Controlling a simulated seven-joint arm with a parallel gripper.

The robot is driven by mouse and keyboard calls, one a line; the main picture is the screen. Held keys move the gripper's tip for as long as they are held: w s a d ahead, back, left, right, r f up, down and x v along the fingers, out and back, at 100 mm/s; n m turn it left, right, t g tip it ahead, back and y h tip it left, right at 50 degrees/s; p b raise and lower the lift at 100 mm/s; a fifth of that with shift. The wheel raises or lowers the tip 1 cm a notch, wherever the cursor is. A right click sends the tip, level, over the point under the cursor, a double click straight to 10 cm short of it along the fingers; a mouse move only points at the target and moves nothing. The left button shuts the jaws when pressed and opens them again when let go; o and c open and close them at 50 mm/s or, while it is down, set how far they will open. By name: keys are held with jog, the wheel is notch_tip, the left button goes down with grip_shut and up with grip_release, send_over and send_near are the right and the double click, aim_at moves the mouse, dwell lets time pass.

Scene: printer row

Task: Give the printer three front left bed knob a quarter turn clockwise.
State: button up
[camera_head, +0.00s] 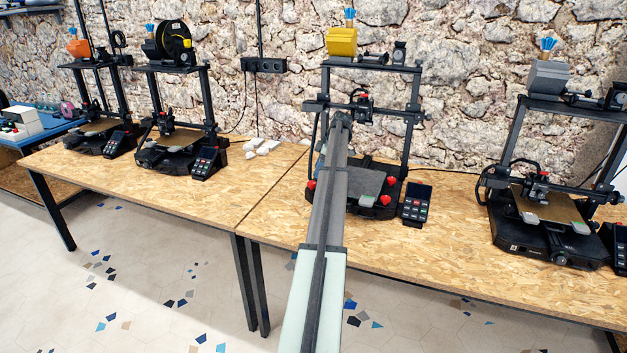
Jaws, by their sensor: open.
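The third printer from the left (410,110) has a black frame with a yellow box on top. A red knob (311,184) shows at the left of its bed (368,184), and its place suggests the front left knob. Two more red knobs show at the right: the front right one (386,200) and one behind it (390,180). My arm rises from the bottom edge across this printer's left half, just right of the left knob. It hides part of the bed. I cannot make out my gripper's fingers; they seem hidden behind the arm.
The printer's control panel (415,204) stands at its right front. Two printers stand on the left, one (180,140) with a black spool, and another (545,215) at the right. Small white pieces (262,147) lie on the wooden table (205,190). The table front is mostly clear.

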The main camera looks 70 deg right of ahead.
aim_at(311, 182)
jog(key=shift+x, duration=3)
jog(key=c, duration=1)
jog(key=shift+m+h, duration=0.3)
jog(key=shift+m, duration=0.5)
jog(key=shift+c, duration=0.3)
